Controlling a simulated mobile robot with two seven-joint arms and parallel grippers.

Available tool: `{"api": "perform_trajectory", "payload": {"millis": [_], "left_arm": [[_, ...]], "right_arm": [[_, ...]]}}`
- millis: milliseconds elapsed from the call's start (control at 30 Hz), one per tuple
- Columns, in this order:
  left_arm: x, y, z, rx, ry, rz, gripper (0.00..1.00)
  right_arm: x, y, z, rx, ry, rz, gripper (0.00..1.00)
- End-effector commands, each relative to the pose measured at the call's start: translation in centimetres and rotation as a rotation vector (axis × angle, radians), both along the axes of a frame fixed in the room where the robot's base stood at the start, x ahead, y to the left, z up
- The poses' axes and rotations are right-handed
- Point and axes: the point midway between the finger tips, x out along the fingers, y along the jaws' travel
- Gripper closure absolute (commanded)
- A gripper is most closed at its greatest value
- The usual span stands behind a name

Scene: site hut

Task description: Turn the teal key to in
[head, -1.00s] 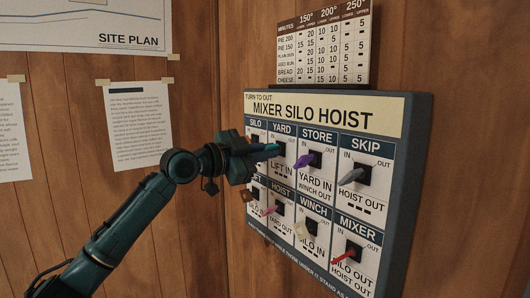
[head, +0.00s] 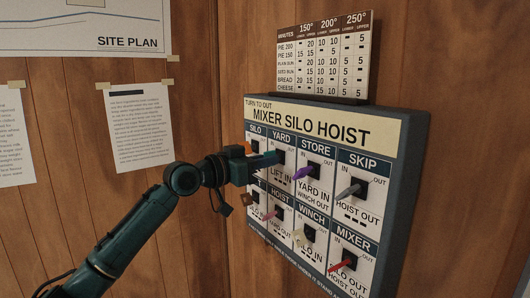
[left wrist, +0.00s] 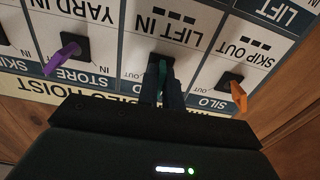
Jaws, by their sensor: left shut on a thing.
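The teal key (head: 279,155) is in the YARD lock, in the top row of the switch panel (head: 412,150). It also shows in the left wrist view (left wrist: 162,72), between the fingers. My left gripper (head: 262,161) is in front of that lock and shut on the teal key. In the left wrist view its fingers (left wrist: 161,93) close on the key from both sides. The gripper covers much of the key and the lock's marks, so I cannot tell whether it points to IN or OUT. My right gripper is not in view.
An orange key (left wrist: 238,96) in the SILO lock and a purple key (left wrist: 62,58) in the STORE lock flank the teal one. A grey key (head: 348,192) sits under SKIP. Pink, cream and red keys (head: 341,266) fill locks below. A minutes chart (head: 323,60) hangs above.

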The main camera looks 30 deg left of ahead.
Motion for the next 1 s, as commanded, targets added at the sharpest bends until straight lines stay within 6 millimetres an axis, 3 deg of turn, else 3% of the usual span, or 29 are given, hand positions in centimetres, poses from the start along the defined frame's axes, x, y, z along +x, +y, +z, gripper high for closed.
{"api": "perform_trajectory", "payload": {"millis": [400, 1000], "left_arm": [[0.0, -0.1, 0.3, -0.355, 0.149, 0.000, 1.00], [0.0, -0.1, 0.1, -0.626, 0.259, 0.000, 1.00]], "right_arm": [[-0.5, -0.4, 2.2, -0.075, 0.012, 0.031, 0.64], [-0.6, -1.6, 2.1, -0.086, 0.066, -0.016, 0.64]]}}
